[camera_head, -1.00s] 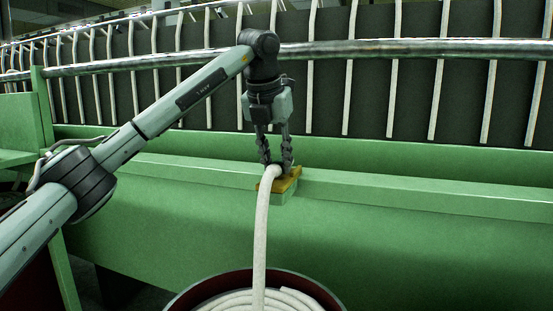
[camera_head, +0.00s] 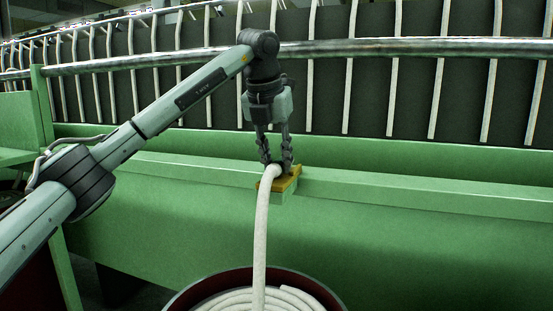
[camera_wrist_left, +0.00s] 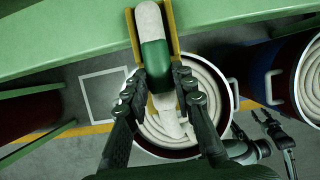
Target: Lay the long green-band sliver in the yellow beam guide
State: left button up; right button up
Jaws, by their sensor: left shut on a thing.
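The long sliver is a thick white rope with a green band (camera_wrist_left: 154,60) near its end. It rises from a can (camera_head: 325,291) below, and its white length (camera_head: 261,230) hangs in front of the green beam. My left gripper (camera_head: 275,163) is shut on the sliver around the banded part; the fingers are on both sides of it in the left wrist view (camera_wrist_left: 160,78). The yellow beam guide (camera_head: 290,181) sits on the beam edge directly under the fingertips. In the wrist view the sliver's end lies between its yellow walls (camera_wrist_left: 130,38). The fingers partly hide its seating height.
The green beam (camera_head: 400,198) runs across the view, with a metal rail (camera_head: 400,47) and several white strands behind. Another can (camera_wrist_left: 272,72) of sliver stands to the right in the wrist view. My right gripper (camera_wrist_left: 268,118) is open and empty beside the cans.

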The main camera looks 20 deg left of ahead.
pick_arm(q)
jog(key=shift+f, duration=0.2)
jog(key=shift+f, duration=0.25)
jog(key=o, duration=1.1)
jog(key=shift+o, duration=0.4)
jog(key=o, duration=0.6)
jog(key=shift+r, duration=0.15)
jog(key=v, duration=1.2)
